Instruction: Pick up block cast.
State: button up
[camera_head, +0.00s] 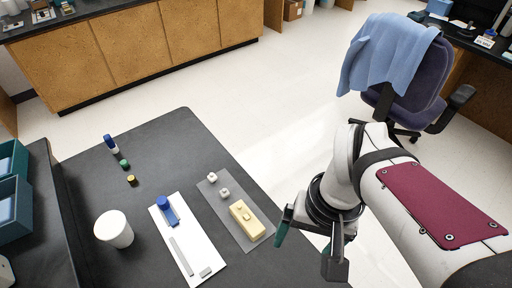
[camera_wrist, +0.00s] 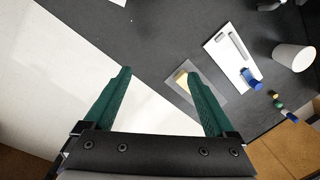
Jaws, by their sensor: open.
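The block cast, a pale yellow block with a small raised knob (camera_head: 247,220), lies on a grey mat (camera_head: 212,196) near the right edge of the black table. It also shows in the wrist view (camera_wrist: 182,77), partly hidden behind the right finger. My gripper (camera_head: 308,240) is open and empty. It is to the right of the block and apart from it, past the table edge in the head view. In the wrist view its two green fingers (camera_wrist: 158,80) are spread wide.
Two small white pieces (camera_head: 218,186) sit on the grey mat. A white sheet (camera_head: 187,245) beside it holds a blue tool (camera_head: 167,210) and grey bars. A white cup (camera_head: 114,230), small jars (camera_head: 124,164) and a blue-capped bottle (camera_head: 111,145) stand left. A chair (camera_head: 405,80) stands behind.

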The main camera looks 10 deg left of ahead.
jog(key=w+a+f+n+h, duration=0.1)
jog(key=w+a+f+n, duration=0.2)
jog(key=w+a+n, duration=0.6)
jog(key=n, duration=0.1)
send_over(246, 217)
notch_tip(246, 217, down, 3)
notch_tip(246, 217, down, 16)
jog(key=shift+r, duration=0.25)
grip_shut()
